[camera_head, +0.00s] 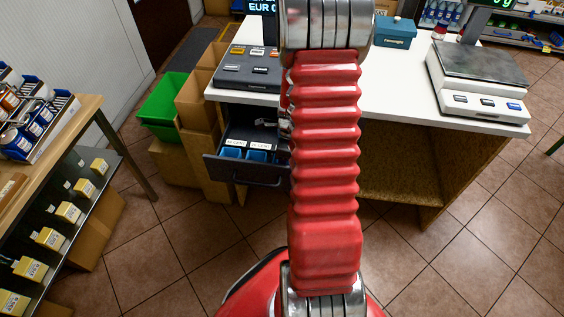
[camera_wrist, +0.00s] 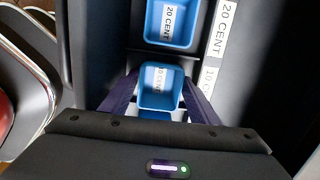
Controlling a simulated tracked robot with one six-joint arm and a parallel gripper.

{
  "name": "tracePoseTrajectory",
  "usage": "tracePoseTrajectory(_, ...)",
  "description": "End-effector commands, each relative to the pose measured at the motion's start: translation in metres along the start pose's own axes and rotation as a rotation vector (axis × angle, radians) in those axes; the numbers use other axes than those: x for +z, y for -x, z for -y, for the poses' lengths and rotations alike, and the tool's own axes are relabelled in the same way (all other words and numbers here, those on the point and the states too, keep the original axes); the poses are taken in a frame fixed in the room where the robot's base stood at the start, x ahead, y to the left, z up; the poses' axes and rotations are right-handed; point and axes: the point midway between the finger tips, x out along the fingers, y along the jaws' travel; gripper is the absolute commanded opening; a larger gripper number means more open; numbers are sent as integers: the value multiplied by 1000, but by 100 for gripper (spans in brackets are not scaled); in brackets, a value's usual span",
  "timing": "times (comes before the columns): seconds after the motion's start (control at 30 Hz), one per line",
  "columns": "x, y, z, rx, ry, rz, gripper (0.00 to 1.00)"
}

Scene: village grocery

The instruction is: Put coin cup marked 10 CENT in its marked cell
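In the wrist view, a small blue coin cup (camera_wrist: 160,101) sits between the two dark fingers of my gripper (camera_wrist: 160,88). A white label in the cup reads CENT; its number is hard to make out. The fingertips lie against the cup's two sides, so my gripper looks shut on it. The cup is in line with a partly hidden drawer label (camera_wrist: 209,80) starting with 10. Whether its base touches the drawer floor cannot be told.
A second blue cup (camera_wrist: 172,38), marked 20 CENT, stands close ahead, beside a 20 CENT drawer label (camera_wrist: 221,28). The white counter (camera_head: 395,100) above the drawer holds a scale (camera_head: 478,75). A green crate (camera_head: 163,103) and cardboard boxes stand left of the drawer.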

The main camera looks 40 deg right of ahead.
Motion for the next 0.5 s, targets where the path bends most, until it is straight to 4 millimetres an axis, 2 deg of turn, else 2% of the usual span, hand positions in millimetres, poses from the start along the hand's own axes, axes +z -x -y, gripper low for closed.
tracePoseTrajectory(0.13,0,0,0,0,0,0,65)
tracePoseTrajectory(0.5,0,4,0,-1,0,0,65)
